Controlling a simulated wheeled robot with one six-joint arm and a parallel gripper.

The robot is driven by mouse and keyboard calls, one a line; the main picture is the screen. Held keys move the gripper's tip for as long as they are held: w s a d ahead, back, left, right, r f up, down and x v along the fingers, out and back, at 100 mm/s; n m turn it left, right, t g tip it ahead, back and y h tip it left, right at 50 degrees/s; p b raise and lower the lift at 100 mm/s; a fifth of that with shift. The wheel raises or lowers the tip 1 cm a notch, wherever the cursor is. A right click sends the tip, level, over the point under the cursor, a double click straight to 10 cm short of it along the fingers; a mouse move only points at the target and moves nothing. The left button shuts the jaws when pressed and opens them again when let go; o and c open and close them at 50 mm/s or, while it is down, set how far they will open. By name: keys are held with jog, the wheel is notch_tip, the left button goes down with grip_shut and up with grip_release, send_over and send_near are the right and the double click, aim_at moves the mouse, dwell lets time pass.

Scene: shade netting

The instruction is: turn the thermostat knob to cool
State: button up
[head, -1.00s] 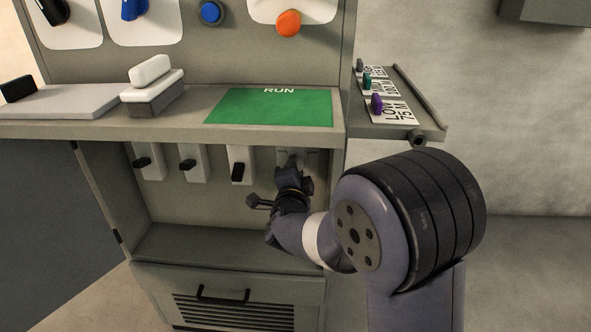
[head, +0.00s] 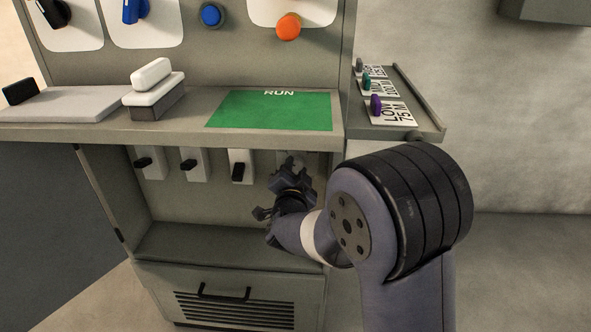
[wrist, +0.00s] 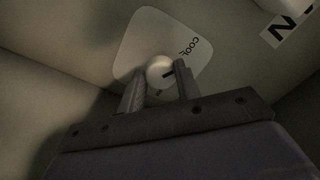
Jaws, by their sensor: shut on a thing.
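The thermostat knob (wrist: 159,70) is a round, pale knob with a dark pointer line, on a light rounded plate (wrist: 150,35) marked COOL in the wrist view. The pointer is angled to the right, below the word COOL. My gripper (wrist: 158,78) is shut on the knob, one finger on either side of it. In the head view my gripper (head: 290,175) reaches into the bay under the counter, and hides the knob and most of its plate.
Several black switches on white plates, one of them a switch (head: 239,170), line the bay left of my gripper. The counter with a green RUN panel (head: 270,110) overhangs it. A ledge with small coloured knobs (head: 376,104) juts out at right. A drawer (head: 230,300) sits below.

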jog(key=shift+f, duration=0.1)
jog(key=o, duration=1)
jog(key=shift+c, duration=0.2)
jog(key=shift+s, duration=0.15)
jog(key=s+p, duration=0.1)
jog(key=s, duration=0.9)
jog(key=shift+s+a, duration=0.15)
jog(key=shift+s, duration=0.15)
jog(key=w+b, duration=0.1)
jog(key=w, duration=1)
jog(key=shift+d, duration=0.2)
